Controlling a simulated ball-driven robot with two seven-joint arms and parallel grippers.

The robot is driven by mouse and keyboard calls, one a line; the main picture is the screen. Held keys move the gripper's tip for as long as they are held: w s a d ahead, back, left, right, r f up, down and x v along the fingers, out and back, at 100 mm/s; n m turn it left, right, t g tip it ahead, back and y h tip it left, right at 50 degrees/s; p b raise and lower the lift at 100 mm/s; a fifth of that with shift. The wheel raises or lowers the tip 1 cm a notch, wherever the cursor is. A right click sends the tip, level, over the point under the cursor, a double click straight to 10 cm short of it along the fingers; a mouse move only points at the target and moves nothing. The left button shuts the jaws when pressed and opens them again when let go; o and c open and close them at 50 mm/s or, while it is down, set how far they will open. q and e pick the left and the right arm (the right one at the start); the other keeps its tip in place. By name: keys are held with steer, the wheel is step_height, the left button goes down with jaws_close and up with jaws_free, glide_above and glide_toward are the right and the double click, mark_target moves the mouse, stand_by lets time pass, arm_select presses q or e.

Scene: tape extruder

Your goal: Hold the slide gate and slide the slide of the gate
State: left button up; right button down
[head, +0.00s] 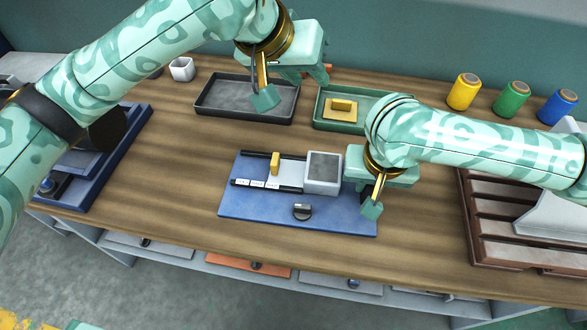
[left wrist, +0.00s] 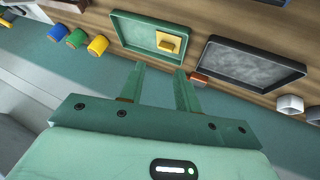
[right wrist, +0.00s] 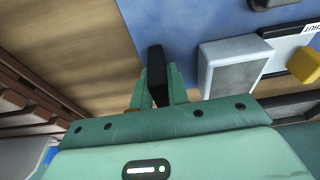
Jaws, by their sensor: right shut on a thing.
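The slide gate stands on a blue base plate (head: 258,208) mid-table. It has dark rails, a pale labelled strip (head: 256,184), an upright yellow tab (head: 275,163) and a grey box (head: 323,171) at its right end. In the right wrist view the yellow tab (right wrist: 304,65) and grey box (right wrist: 234,66) show too. My right gripper (right wrist: 157,88) is shut on a black block (right wrist: 156,62) at the plate's edge; in the head view it is right of the grey box. My left gripper (left wrist: 158,82) is open and empty, above the table's back, away from the gate.
A black knob (head: 302,211) sits on the plate's front. A dark tray (head: 216,110) and a green tray holding a yellow piece (head: 341,107) lie behind. Several coloured spools, such as the yellow one (head: 463,92), stand back right. A brown slatted rack (head: 500,225) is at right.

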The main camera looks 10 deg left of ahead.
mark_target(274, 160)
arm_select(q)
steer(key=s+a+f+n+g+y, duration=0.2)
steer(key=s+a+f+g+y, duration=0.25)
steer(key=f, duration=0.45)
steer(key=shift+t, duration=0.65)
steer(key=x, duration=0.2)
steer(key=s+x, duration=0.1)
steer(key=x, duration=0.4)
steer(key=shift+s+f, duration=0.25)
steer(key=shift+s, duration=0.1)
steer(key=shift+w+f, duration=0.15)
steer(key=shift+f, duration=0.35)
jaws_close()
